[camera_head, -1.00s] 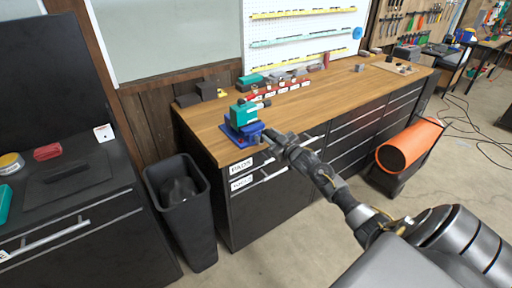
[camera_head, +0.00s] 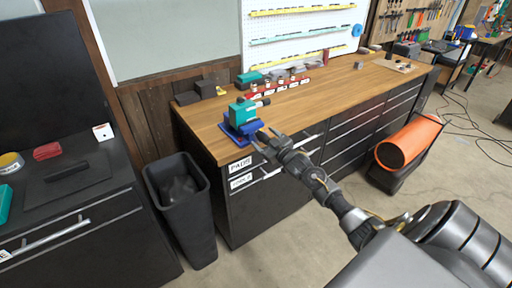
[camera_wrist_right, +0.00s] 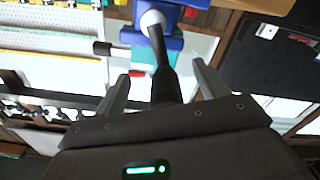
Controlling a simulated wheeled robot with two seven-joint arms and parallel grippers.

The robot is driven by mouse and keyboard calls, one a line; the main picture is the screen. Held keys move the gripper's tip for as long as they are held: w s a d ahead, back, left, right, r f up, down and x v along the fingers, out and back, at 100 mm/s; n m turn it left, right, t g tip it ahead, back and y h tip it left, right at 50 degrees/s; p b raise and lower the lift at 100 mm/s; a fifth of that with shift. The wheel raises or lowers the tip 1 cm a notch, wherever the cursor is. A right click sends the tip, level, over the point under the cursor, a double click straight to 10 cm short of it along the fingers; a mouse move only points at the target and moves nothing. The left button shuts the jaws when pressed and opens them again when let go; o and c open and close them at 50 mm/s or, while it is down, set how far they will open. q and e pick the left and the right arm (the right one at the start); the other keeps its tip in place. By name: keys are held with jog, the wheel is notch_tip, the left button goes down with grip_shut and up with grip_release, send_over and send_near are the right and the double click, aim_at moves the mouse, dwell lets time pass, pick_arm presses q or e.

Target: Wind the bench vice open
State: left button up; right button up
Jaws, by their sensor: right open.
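The bench vice (camera_head: 243,115), with a teal upper body and a blue base, stands at the near left corner of the wooden bench (camera_head: 330,92). My right gripper (camera_head: 266,138) is at the front of the vice, over the bench edge. In the right wrist view, my right gripper (camera_wrist_right: 160,72) is open, with a dark bar-shaped handle (camera_wrist_right: 163,75) between its two fingers. The handle runs up to a pale round hub (camera_wrist_right: 153,20) on the blue part of the vice. I cannot tell whether a finger touches the handle. My left gripper is not in view.
Labelled drawers with bar handles are below the bench top. A black bin (camera_head: 181,205) stands left of the bench, beside a dark cabinet (camera_head: 75,225). An orange cylinder (camera_head: 408,142) lies at the right. Small blocks and a red rack (camera_head: 282,88) are at the back.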

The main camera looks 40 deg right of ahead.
jog(key=shift+d, duration=0.15)
jog(key=shift+s+r+p, duration=0.1)
jog(key=shift+s+p, duration=0.2)
jog(key=s+p, duration=0.4)
jog(key=s, duration=0.4)
jog(key=shift+s+p, duration=0.2)
jog(key=shift+p, duration=0.15)
dwell(0.3)
